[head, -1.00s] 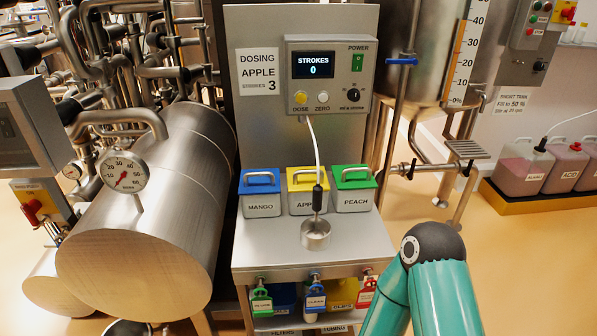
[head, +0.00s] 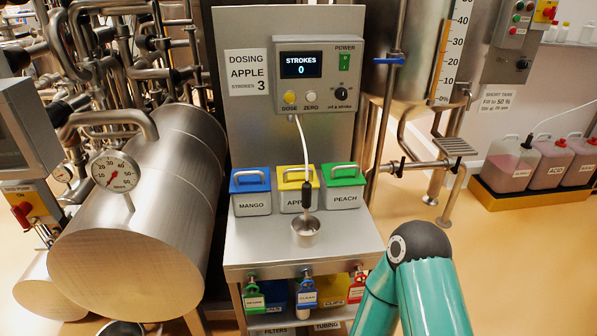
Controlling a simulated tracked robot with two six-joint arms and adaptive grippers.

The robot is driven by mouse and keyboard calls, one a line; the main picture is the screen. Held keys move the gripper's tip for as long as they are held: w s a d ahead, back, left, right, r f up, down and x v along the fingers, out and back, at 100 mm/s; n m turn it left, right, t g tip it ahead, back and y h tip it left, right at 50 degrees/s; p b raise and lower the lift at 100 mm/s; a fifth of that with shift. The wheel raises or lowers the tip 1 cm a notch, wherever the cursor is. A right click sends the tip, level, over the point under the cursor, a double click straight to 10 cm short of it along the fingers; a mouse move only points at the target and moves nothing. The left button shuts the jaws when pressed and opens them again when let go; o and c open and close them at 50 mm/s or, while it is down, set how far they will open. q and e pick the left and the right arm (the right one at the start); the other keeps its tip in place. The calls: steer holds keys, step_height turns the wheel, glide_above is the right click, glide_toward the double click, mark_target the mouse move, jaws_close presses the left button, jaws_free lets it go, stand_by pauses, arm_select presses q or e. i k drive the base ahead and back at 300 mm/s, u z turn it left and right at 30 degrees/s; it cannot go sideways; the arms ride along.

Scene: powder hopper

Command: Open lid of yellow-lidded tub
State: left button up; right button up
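The yellow-lidded tub (head: 291,201) stands on the steel bench between two other tubs, its label partly hidden and reading "APP". Its yellow lid (head: 289,185) is on, with a grey loop handle on top. My teal right arm, with a dark joint, shows at the bottom right, apart from the tub. Neither gripper is in view.
A blue-lidded MANGO tub (head: 250,201) and a green-lidded PEACH tub (head: 342,197) stand close on either side. The dosing panel (head: 315,77) above reads STROKES 0. The bench front (head: 260,253) has free room.

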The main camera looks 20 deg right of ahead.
mark_target(292, 177)
steer(key=z, duration=0.15)
steer(key=k, duration=0.9)
steer(key=z, duration=1.35)
steer(key=i, duration=1.5)
steer(key=z, duration=1.1)
steer(key=i, duration=0.1)
steer(key=u, duration=2.65)
steer(key=k, duration=0.6)
